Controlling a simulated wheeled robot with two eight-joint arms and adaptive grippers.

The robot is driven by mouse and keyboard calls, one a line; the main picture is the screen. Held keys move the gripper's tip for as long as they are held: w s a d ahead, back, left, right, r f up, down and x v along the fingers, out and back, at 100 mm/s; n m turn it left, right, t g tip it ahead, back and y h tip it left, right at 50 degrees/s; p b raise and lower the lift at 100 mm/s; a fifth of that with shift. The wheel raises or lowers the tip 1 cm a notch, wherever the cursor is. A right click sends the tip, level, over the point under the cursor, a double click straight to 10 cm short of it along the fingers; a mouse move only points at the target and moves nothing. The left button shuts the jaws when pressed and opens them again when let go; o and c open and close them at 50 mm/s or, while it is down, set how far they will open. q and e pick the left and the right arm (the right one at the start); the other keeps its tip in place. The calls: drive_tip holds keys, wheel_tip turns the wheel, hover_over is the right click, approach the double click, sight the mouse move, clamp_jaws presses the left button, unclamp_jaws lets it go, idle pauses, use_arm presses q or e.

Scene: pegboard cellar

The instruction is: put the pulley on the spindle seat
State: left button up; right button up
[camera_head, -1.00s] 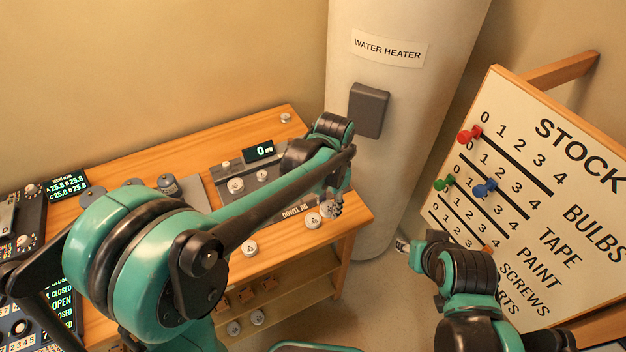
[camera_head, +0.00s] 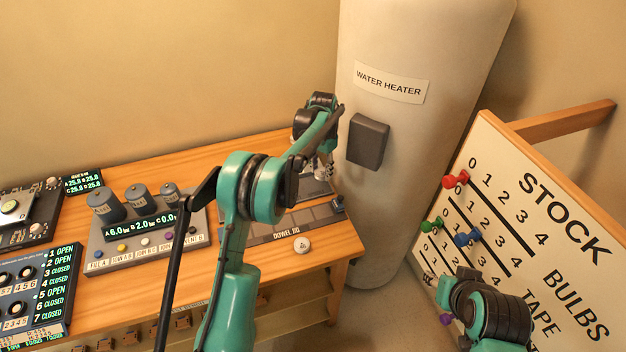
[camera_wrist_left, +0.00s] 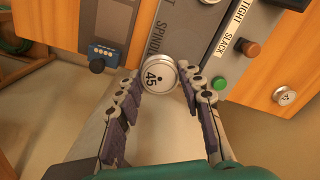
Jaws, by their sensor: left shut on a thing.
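The pulley (camera_wrist_left: 158,73), a silver disc marked 45, is between the fingertips of my left gripper (camera_wrist_left: 157,84) in the left wrist view. That gripper is shut on it. Just beyond it is a grey plate (camera_wrist_left: 158,42) with partly hidden lettering that starts "SPIND". The spindle seat itself cannot be made out; the pulley may cover it, and I cannot tell whether they touch. In the head view my left gripper (camera_head: 325,171) is small, over the bench's far right end, partly hidden by its arm. My right arm is at lower right; its fingers are not clear.
Another disc (camera_head: 302,245) lies near the bench's front edge. The water heater (camera_head: 418,130) and stock board (camera_head: 500,200) stand to the right.

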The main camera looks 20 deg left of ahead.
sight(312, 184)
use_arm(q)
drive_tip(key=a+f, duration=0.1)
drive_tip(key=w+a, duration=0.1)
drive_tip(key=a+f, duration=0.1)
drive_tip(key=shift+w+a+f+b, duration=0.3)
drive_tip(key=shift+w+f+b, duration=0.05)
wheel_tip(312, 184, down, 3)
drive_tip(key=shift+f+b, duration=0.2)
drive_tip(key=shift+b, duration=0.4)
drive_tip(key=shift+f, duration=0.2)
drive_tip(key=shift+f, duration=0.15)
drive_tip(key=o, duration=0.9)
